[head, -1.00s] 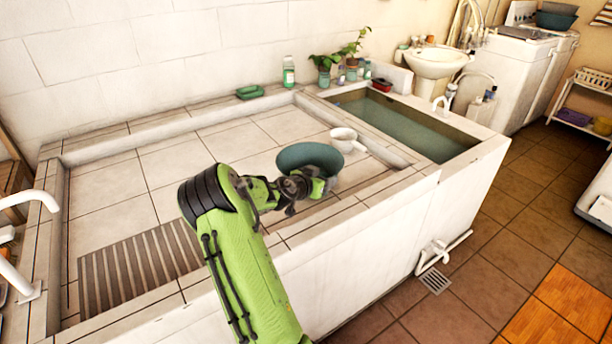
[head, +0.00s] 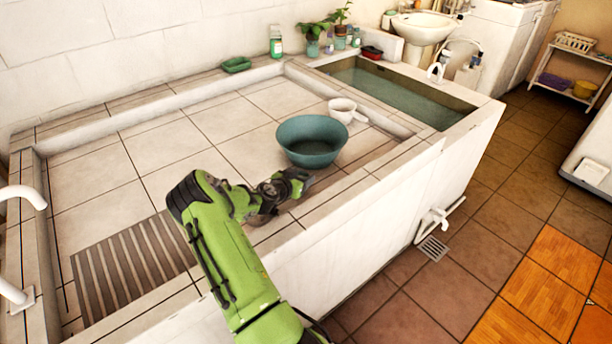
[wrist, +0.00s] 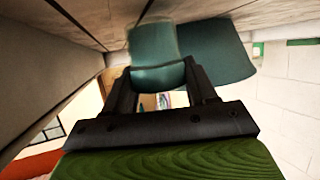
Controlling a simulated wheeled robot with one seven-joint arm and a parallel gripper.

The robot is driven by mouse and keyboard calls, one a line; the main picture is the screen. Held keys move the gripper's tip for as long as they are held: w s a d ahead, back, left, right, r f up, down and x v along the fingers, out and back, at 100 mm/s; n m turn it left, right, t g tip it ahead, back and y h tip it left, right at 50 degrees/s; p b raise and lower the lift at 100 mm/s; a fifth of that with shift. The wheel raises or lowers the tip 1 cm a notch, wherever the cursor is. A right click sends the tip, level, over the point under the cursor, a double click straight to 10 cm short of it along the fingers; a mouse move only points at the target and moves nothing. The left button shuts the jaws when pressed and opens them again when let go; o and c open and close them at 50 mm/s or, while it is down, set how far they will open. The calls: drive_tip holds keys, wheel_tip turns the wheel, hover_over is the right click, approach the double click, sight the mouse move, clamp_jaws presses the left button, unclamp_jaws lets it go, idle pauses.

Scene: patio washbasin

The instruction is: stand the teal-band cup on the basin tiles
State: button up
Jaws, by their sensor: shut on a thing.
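In the wrist view, my gripper (wrist: 160,80) is shut on a teal piece with a paler lower part, which I take to be the teal-band cup (wrist: 156,50). The cup is hidden in the head view behind my gripper. Whether it touches the tiles cannot be told. The basin tiles (head: 165,155) are pale and broad, with a clear stretch left of the bowl.
The teal bowl (head: 312,143) sits on the tiles just beyond my gripper; it also shows in the wrist view (wrist: 222,52). A white dipper (head: 342,110) stands behind it. A ribbed washboard area (head: 130,262) is at the left. The water trough (head: 400,95) is at the right.

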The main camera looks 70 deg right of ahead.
sight(304, 174)
drive_tip(key=d, duration=0.3)
drive_tip(key=shift+s+d, duration=0.2)
drive_tip(key=shift+d, duration=0.15)
drive_tip(key=shift+a+f, duration=0.1)
drive_tip(key=shift+f, duration=0.5)
drive_tip(key=shift+a+r, duration=0.1)
drive_tip(key=o, duration=1.1)
drive_tip(key=shift+b, duration=0.3)
drive_tip(key=shift+c, duration=0.2)
drive_tip(key=p+v, duration=0.1)
drive_tip(key=v, duration=1.1)
